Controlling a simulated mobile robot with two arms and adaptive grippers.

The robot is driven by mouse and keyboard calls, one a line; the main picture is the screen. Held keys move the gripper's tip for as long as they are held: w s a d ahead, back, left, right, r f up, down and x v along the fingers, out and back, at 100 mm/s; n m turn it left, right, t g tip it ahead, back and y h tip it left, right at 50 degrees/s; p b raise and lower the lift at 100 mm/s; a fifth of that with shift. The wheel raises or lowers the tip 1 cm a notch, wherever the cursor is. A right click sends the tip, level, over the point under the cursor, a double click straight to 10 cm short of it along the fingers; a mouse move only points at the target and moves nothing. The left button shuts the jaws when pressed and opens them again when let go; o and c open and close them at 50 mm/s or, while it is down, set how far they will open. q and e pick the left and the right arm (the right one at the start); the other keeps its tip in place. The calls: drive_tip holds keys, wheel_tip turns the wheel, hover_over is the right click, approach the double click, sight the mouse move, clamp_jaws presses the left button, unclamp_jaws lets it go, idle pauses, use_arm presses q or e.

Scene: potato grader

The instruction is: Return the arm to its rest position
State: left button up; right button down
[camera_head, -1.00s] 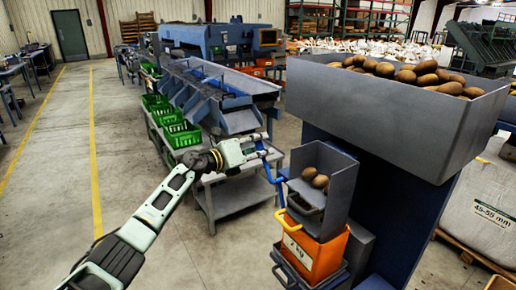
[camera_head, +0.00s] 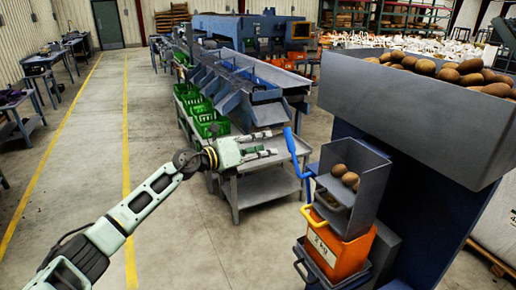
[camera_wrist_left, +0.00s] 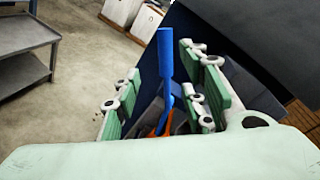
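My left gripper (camera_head: 273,143) is at the end of the pale green arm coming in from the left. Its two fingers are apart with nothing between them in the head view. The blue crank handle (camera_head: 291,142) stands just to the right of the fingertips, apart from them. In the left wrist view the gripper (camera_wrist_left: 165,105) shows its green pads spread wide, with the blue handle (camera_wrist_left: 165,55) beyond and between them. The arm is stretched forward over the floor. My right gripper is not in view.
A grey weighing bin (camera_head: 371,191) with a few potatoes sits above an orange crate (camera_head: 352,262), beside a large potato hopper (camera_head: 400,108). A grey table (camera_head: 262,190) and green crates (camera_head: 207,124) stand beyond my arm. The floor (camera_head: 60,190) at left is clear.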

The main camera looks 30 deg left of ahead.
use_arm(q)
drive_tip(key=shift+s+a+r, duration=0.1)
drive_tip(key=shift+s+a, duration=0.15)
drive_tip(key=shift+s, duration=0.25)
